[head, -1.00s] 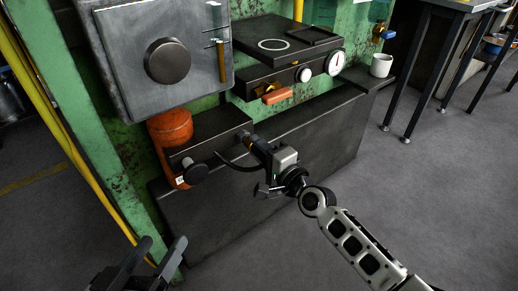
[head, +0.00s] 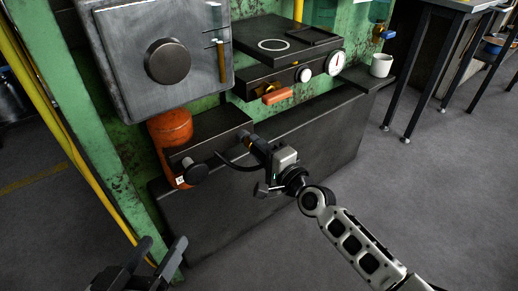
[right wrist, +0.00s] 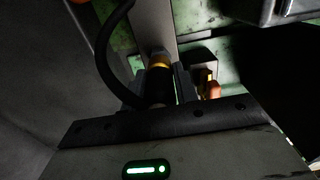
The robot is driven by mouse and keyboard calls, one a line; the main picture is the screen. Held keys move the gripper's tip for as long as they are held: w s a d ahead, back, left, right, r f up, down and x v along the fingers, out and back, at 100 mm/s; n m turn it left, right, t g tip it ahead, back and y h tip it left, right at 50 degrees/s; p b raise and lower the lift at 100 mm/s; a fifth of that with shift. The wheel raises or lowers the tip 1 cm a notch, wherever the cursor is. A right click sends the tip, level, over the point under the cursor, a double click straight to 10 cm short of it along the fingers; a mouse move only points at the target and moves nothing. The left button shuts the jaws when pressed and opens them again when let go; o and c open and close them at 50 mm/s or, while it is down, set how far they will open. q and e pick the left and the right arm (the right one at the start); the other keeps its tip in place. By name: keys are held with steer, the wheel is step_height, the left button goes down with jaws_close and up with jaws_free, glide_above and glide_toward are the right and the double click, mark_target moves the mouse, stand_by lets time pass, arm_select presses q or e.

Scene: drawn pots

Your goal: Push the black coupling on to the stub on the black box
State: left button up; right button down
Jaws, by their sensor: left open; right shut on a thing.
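The black coupling (right wrist: 158,84) is held between the fingers of my right gripper (right wrist: 161,90), which is shut on it. A black hose (right wrist: 101,48) curves away from it. A brass ring and pale metal end (right wrist: 160,60) show just beyond the coupling; I cannot tell how far the coupling is over the stub. In the head view, my right gripper (head: 259,147) is at the right front corner of the black box (head: 208,131), where a little brass shows. My left gripper (head: 161,249) is open and empty at the lower left, apart from the box.
An orange cylinder (head: 169,128) stands behind the box, and a round black knob (head: 194,172) is at its front. A gauge (head: 336,61), an orange lever (head: 278,96) and a white mug (head: 381,65) are further right. The floor at the lower right is clear.

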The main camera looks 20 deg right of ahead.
steer(key=shift+w+a, duration=0.15)
steer(key=shift+w, duration=0.2)
steer(key=c, duration=1)
jaws_free()
steer(key=shift+s, duration=0.15)
arm_select(q)
steer(key=shift+s+a+f+m+g+y+p, duration=0.15)
steer(key=shift+a+f+m+g+y+p, duration=0.2)
steer(key=shift+f+p, duration=0.3)
arm_select(e)
steer(key=v, duration=1.5)
steer(key=shift+s, duration=0.35)
arm_select(q)
steer(key=shift+r, duration=0.15)
arm_select(e)
steer(key=shift+r, duration=0.1)
